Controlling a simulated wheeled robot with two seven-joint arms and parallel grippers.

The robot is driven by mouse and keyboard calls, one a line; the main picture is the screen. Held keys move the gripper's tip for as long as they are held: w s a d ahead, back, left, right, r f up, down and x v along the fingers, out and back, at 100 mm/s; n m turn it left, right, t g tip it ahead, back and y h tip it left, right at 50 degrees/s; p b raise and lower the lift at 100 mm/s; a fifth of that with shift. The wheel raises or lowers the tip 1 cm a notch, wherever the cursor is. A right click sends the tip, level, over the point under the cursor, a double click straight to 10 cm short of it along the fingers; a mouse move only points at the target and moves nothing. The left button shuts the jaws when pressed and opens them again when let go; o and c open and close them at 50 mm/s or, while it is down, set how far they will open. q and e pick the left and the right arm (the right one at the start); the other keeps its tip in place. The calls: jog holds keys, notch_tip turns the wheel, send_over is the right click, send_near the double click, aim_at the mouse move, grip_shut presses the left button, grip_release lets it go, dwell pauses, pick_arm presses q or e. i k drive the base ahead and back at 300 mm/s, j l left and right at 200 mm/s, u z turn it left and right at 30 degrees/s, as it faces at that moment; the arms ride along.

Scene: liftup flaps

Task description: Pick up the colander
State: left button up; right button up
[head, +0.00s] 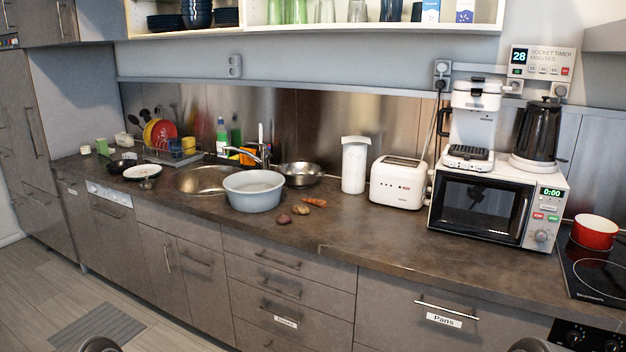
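A metal bowl-shaped vessel (300,174) stands on the counter behind and to the right of the sink; it looks like the colander, but holes are too small to make out. A light blue basin (253,192) stands in front of it, at the sink's right edge, and hides part of its lower left side. Neither of my grippers shows in the head view. Only dark rounded parts, probably my own arms, show at the bottom edge.
The counter (350,235) is clear in front of the white toaster (398,181). Several small brown food items (300,210) lie right of the basin. A white canister (354,164) stands right of the metal vessel. The faucet (262,152) rises to its left.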

aim_at(300, 177)
jog(key=i+j+z, duration=0.1)
jog(key=z, duration=0.35)
jog(key=j+z, duration=0.15)
jog(key=z, duration=0.35)
jog(key=i+j+z, duration=0.1)
jog(key=z, duration=0.35)
jog(key=j+z, duration=0.15)
jog(key=j, duration=0.45)
jog(key=j+z, duration=0.2)
jog(key=j, duration=0.4)
jog(key=j+z, duration=0.15)
jog(key=j, duration=0.4)
jog(key=k+j+z, duration=0.2)
jog(key=j, duration=0.4)
jog(key=j+z, duration=0.15)
jog(key=j, duration=0.45)
jog(key=k+j, duration=0.1)
jog(key=j, duration=0.75)
jog(key=k, duration=0.05)
